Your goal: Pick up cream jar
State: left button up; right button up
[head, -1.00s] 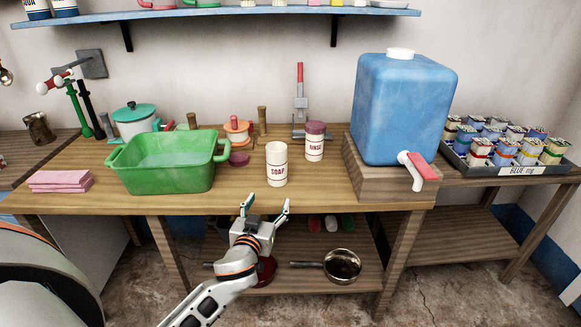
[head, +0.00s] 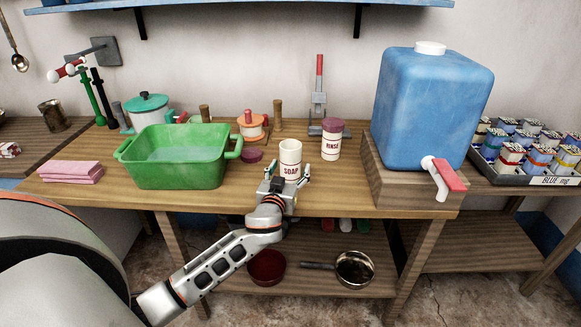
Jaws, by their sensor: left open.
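A cream jar (head: 290,152) labelled SOAP stands upright and without a lid near the front edge of the wooden table (head: 330,198). A second cream jar (head: 331,146), labelled RINSE, has a dark maroon lid and stands just behind it to the right. My left gripper (head: 287,172) is open at the SOAP jar, low on its front, with one finger on each side. The gripper hides the jar's base, and I cannot tell whether the fingers touch it. My right gripper is not in view.
A green basin (head: 177,172) of water stands to the left, and a maroon disc (head: 251,155) lies between it and the jar. A blue water tank (head: 430,105) with a tap stands on a wooden block to the right. Pink cloths (head: 71,172) lie at the far left.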

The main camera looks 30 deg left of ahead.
pick_arm(q)
jog(key=shift+w+a+f, duration=0.1)
jog(key=shift+w+a, duration=0.05)
jog(key=shift+w, duration=0.35)
jog(key=c, duration=1.4)
jog(key=shift+o, duration=0.2)
